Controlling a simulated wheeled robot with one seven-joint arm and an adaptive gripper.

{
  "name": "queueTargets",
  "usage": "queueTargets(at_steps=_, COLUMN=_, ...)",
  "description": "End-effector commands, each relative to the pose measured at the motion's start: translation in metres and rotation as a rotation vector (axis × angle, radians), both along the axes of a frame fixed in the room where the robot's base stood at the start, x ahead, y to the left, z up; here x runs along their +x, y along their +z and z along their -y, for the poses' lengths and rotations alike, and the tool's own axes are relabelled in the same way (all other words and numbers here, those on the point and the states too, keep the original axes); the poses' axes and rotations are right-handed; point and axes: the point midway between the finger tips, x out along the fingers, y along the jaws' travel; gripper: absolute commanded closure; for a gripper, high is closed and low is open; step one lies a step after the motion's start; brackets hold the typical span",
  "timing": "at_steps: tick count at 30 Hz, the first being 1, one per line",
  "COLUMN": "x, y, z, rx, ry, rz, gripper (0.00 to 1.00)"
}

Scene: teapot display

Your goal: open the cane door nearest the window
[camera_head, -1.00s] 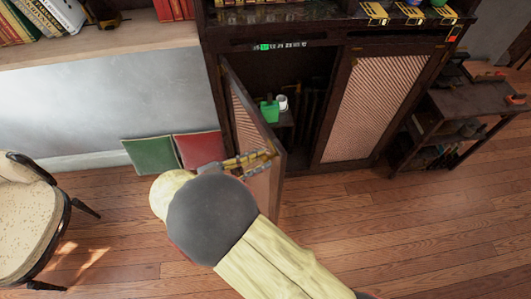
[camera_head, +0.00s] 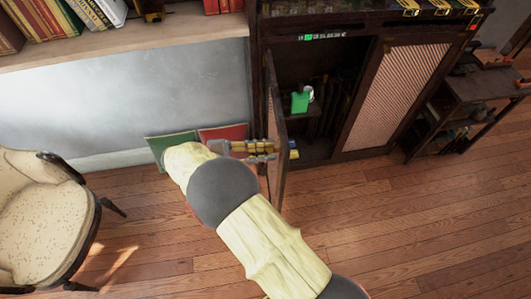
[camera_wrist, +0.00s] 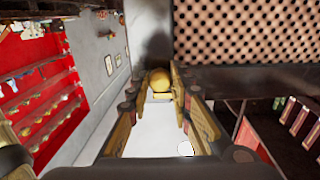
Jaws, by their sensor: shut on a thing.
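The left cane door (camera_head: 278,145) of the dark cabinet (camera_head: 345,50) stands swung out, seen almost edge-on in the head view. Its cane lattice (camera_wrist: 245,30) fills the upper right of the wrist view, with the dark frame rail (camera_wrist: 250,78) below it. In the wrist view, my gripper (camera_wrist: 160,88) is shut on a round brass knob (camera_wrist: 158,76) beside the door frame. The right cane door (camera_head: 396,95) is closed. No window shows.
Inside the cabinet is a green container (camera_head: 300,102) beside a white object. A green folder (camera_head: 168,143) and a red one (camera_head: 222,133) lean on the wall left of the door. A cream chair (camera_head: 45,215) stands left. A dark side table (camera_head: 475,110) is right.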

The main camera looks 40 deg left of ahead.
Motion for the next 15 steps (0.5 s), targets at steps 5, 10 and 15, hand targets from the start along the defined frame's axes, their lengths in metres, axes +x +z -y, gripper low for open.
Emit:
queueTargets(at_steps=5, x=0.0007, y=0.0008, z=-0.0010, rx=0.002, ry=-0.002, rz=0.001, gripper=1.00)
queueTargets(at_steps=10, x=0.0007, y=0.0009, z=-0.0010, rx=0.002, ry=-0.002, rz=0.001, gripper=1.00)
queueTargets(at_steps=15, x=0.0008, y=0.0009, z=-0.0009, rx=0.002, ry=-0.002, rz=0.001, gripper=0.72)
